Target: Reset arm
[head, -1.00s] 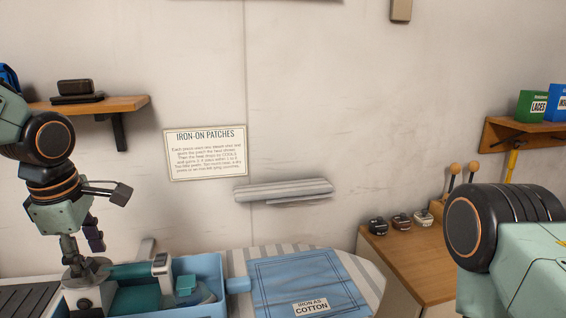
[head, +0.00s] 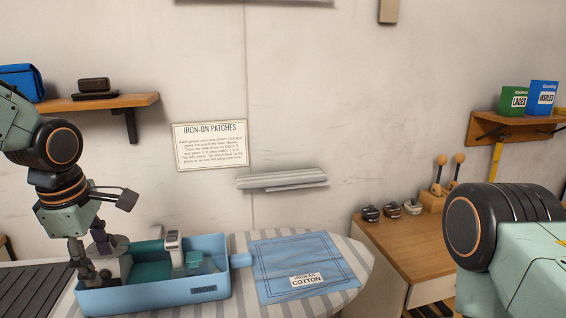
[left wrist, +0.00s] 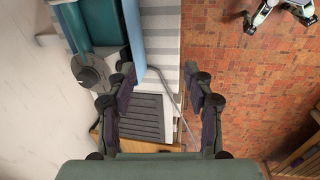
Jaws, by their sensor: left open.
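My left gripper (head: 92,262) hangs from the left arm over the left end of a blue tub (head: 210,288) labelled IRON. In the left wrist view, its two dark fingers (left wrist: 162,88) are apart with nothing between them. The tub holds a teal thing, probably an iron (head: 150,270), and a grey upright piece (head: 174,248). A finger partly hides the tub's left end, and I cannot tell whether they touch. Of my right arm only a dark joint and pale green link show; the right gripper is out of view.
The tub stands on a striped ironing board (head: 345,262) beside a blue cloth (head: 275,258). A dark ribbed mat (head: 35,290) lies at left. A wooden cabinet (head: 420,250) with small items stands at right. Wall shelves (head: 90,103) flank the sign (head: 211,147).

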